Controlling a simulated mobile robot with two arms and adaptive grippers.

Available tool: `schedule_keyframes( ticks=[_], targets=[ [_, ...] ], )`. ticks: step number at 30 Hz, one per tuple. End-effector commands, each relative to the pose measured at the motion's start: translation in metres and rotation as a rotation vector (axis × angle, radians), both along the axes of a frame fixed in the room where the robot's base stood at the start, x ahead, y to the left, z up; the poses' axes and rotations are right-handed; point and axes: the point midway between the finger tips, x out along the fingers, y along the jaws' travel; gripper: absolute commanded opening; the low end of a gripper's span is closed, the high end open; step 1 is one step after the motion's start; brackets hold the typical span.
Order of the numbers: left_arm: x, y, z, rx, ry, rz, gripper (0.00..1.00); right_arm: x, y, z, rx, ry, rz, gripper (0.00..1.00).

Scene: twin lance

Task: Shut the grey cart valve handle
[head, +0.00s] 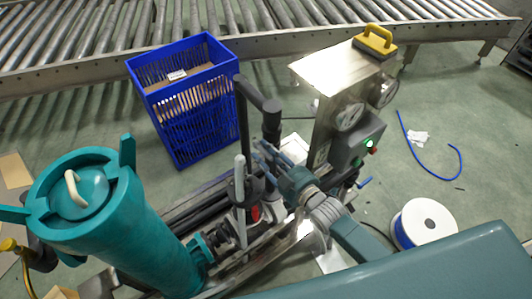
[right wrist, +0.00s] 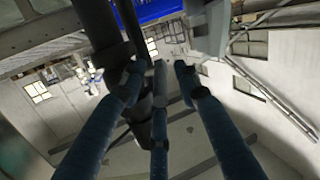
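A slim light-grey upright lever (head: 240,178), which looks like the valve handle, stands on the cart's dark pipework left of my right gripper. My right gripper (head: 264,156) has blue fingers pointing left and up, close to the lever and the black pipe (head: 243,120). I cannot tell whether it touches either. In the right wrist view its fingers (right wrist: 159,70) are spread with nothing clearly between them. A dark pipe (right wrist: 95,40) passes close by at upper left there. The handle is not clearly identifiable in that view. My left gripper is not in view.
A teal vessel (head: 115,225) stands at the left. A blue crate (head: 195,120) stands behind the cart. A grey control box (head: 357,145) and gauge column (head: 325,125) stand right of my gripper. A blue cable spool (head: 425,222) and loose blue hose (head: 428,150) lie on the floor at right.

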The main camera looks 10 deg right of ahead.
Motion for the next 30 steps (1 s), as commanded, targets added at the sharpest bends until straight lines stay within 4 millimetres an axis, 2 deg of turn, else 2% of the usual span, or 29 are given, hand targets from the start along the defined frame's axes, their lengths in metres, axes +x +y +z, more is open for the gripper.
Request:
schedule_keyframes(
  ticks=[4,7,15,21,25,30],
  targets=[
    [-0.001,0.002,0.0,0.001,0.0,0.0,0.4,-0.004,-0.002,0.0,0.0,0.001,0.0,0.32],
    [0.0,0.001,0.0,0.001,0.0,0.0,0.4,-0.016,-0.006,0.001,0.0,0.002,0.0,0.32],
    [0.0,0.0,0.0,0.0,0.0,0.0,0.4,-0.069,-0.028,0.007,-0.001,0.003,0.0,0.32],
    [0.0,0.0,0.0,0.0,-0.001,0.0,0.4,-0.099,-0.04,0.012,-0.001,0.002,0.001,0.32],
    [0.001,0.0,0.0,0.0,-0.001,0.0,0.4,-0.108,-0.044,0.013,-0.001,0.002,0.0,0.32],
    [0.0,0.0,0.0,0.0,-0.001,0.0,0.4,-0.11,-0.045,0.014,-0.001,0.0,0.0,0.32]
  ],
)
